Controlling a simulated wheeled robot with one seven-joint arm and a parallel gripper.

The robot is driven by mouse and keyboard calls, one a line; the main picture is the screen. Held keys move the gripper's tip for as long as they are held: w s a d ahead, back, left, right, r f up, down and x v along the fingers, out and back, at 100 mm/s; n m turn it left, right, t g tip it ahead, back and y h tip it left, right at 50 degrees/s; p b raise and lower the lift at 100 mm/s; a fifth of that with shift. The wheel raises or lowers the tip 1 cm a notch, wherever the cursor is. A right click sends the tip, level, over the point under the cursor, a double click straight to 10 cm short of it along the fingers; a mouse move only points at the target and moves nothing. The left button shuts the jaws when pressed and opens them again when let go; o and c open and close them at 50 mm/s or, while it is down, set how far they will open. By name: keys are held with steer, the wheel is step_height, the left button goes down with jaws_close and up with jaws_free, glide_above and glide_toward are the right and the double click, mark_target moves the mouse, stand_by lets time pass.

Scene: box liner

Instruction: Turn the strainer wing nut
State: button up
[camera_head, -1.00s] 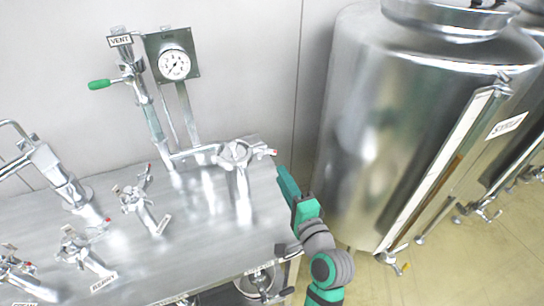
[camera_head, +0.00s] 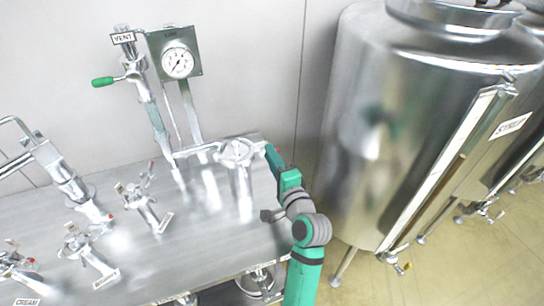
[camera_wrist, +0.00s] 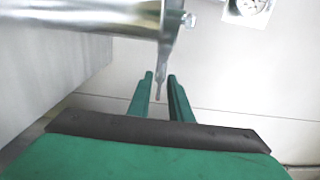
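The strainer (camera_head: 241,185) is an upright shiny steel cylinder with a clamp ring on its top, on the steel table. Its wing nut (camera_head: 262,147) is a small piece at the right side of the clamp, partly hard to make out. In the wrist view the strainer (camera_wrist: 80,15) lies across the upper left, and a thin steel wing of the nut (camera_wrist: 161,78) points down to the gap between my fingertips. My gripper (camera_head: 271,155) is green, right beside the nut. It also shows in the wrist view (camera_wrist: 160,82) with its two fingers apart; contact with the wing cannot be told.
The steel table (camera_head: 190,255) carries several smaller valves at the left. A pressure gauge (camera_head: 177,63) and a vent valve with a green handle (camera_head: 103,81) stand behind. A large steel tank (camera_head: 370,140) stands close on the right of my arm.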

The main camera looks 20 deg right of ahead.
steer(key=shift+s+d, duration=0.1)
steer(key=shift+d, duration=0.05)
jaws_close()
steer(key=shift+d, duration=0.1)
